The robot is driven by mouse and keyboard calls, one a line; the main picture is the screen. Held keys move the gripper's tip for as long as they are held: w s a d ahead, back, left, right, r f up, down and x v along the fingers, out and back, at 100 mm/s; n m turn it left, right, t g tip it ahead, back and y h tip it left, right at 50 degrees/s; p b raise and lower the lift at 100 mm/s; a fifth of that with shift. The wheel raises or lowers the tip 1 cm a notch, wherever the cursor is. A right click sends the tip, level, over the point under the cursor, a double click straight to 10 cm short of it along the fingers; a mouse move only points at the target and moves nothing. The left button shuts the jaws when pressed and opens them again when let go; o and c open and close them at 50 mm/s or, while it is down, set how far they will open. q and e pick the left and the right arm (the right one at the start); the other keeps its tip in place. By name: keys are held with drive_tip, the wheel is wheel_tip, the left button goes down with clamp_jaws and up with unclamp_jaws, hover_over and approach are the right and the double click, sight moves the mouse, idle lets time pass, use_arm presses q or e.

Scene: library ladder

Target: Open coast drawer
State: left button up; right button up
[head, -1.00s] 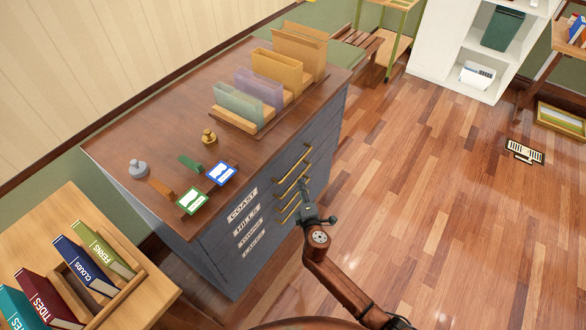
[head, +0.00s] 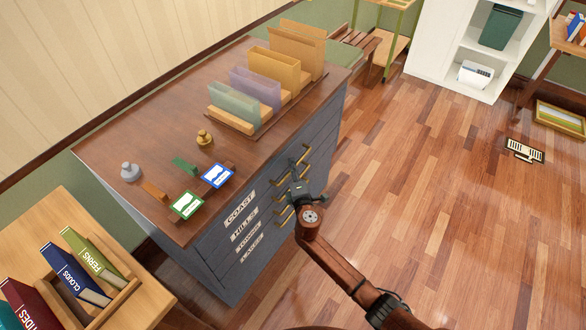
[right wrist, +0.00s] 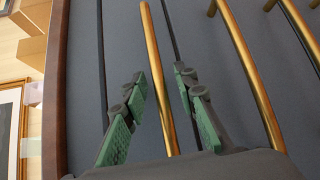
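The coast drawer is the top drawer of the grey cabinet; its white COAST label (head: 240,207) faces out and its front looks flush with the cabinet. Its long brass handle (right wrist: 158,75) runs between the two green-padded fingers of my right gripper (right wrist: 160,82) in the right wrist view. The fingers are open, with a gap on each side of the bar. In the head view, my right gripper (head: 298,172) is at the drawer fronts and partly hides the handles. My left gripper is not in view.
Several lower drawers with similar brass handles (right wrist: 248,70) lie close beside the right finger. The brown cabinet top (head: 150,160) holds stamps, cards and a file rack (head: 235,115). A wooden table with books (head: 80,270) stands at left.

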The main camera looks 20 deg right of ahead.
clamp_jaws()
idle(0.6)
